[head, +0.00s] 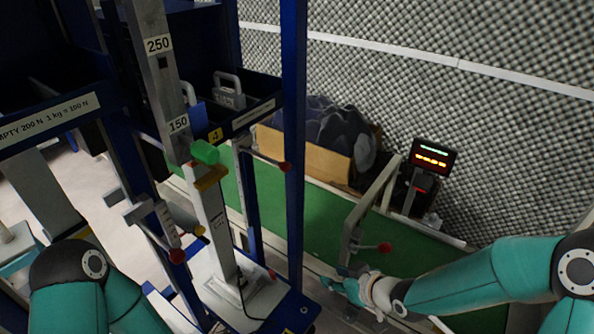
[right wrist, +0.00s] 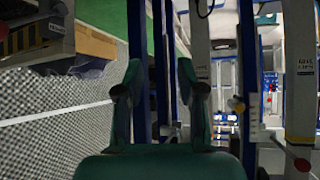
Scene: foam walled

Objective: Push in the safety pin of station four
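Several ball-ended knobs show on the blue-framed stations in the head view: a red knob (head: 177,256) at lower centre-left, a red knob (head: 285,167) on a lever, and a small yellow knob (head: 200,231). Another red knob (head: 385,247) stands out from a grey post near my right gripper. A small yellow number tag (head: 215,135) is too small to read surely, so I cannot tell which knob is station four's safety pin. My right gripper (head: 345,285) is low at centre-right, apart from the knobs. In the right wrist view its fingers (right wrist: 160,100) are spread with nothing between them. My left gripper is out of view.
A blue upright (head: 294,130) and weight-marked grey bars (head: 160,65) crowd the centre-left. A green walkway (head: 330,215) runs behind. A display with red digits (head: 432,158) stands at right before the foam wall (head: 500,100). A cardboard box (head: 310,155) lies behind.

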